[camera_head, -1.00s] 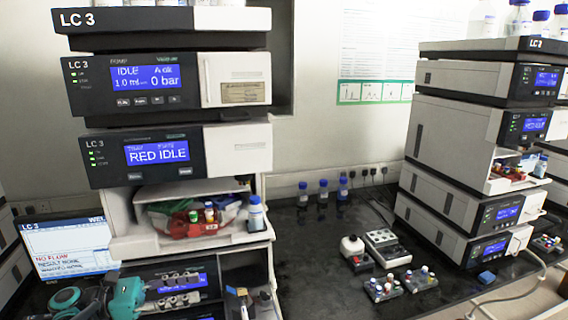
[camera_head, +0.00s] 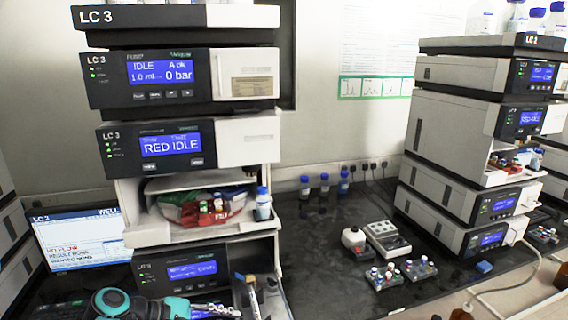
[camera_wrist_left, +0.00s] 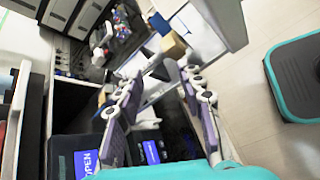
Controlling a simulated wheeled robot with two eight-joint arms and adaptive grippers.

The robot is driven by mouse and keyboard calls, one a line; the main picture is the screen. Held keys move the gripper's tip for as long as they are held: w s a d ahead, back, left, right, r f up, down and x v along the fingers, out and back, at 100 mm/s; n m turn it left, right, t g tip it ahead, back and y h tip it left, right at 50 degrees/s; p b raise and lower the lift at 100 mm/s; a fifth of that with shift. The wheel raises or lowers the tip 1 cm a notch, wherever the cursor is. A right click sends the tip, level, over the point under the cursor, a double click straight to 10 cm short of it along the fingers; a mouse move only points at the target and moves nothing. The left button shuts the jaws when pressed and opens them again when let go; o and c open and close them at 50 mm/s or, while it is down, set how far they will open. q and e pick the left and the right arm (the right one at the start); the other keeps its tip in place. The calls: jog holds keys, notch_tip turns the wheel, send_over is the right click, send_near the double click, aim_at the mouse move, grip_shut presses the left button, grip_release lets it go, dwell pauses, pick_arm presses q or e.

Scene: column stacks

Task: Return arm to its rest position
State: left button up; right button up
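My left arm (camera_head: 125,304), teal and grey, comes in at the bottom left of the head view, in front of the lowest module of the near LC 3 stack (camera_head: 225,262). Its gripper (camera_head: 215,311) points right at the bottom edge, partly cut off. In the left wrist view the two fingers of the left gripper (camera_wrist_left: 154,78) stand apart with nothing held between them. My right arm and gripper are not in the head view.
The near stack has an open bay with coloured vials (camera_head: 212,212) and a blue-capped bottle (camera_head: 263,204). A monitor (camera_head: 80,240) stands at left. A second stack (camera_head: 455,135) stands at right.

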pick_arm(q)
jog(key=s+a+f+m+t+y, duration=0.2)
jog(key=s+a+f+m+y, duration=0.3)
jog(key=m, duration=1)
jog(key=s+f+y, duration=0.3)
jog(key=s+y, duration=0.2)
jog(key=shift+s+m+t, duration=0.3)
jog(key=shift+s, duration=0.05)
jog(key=shift+a, duration=0.1)
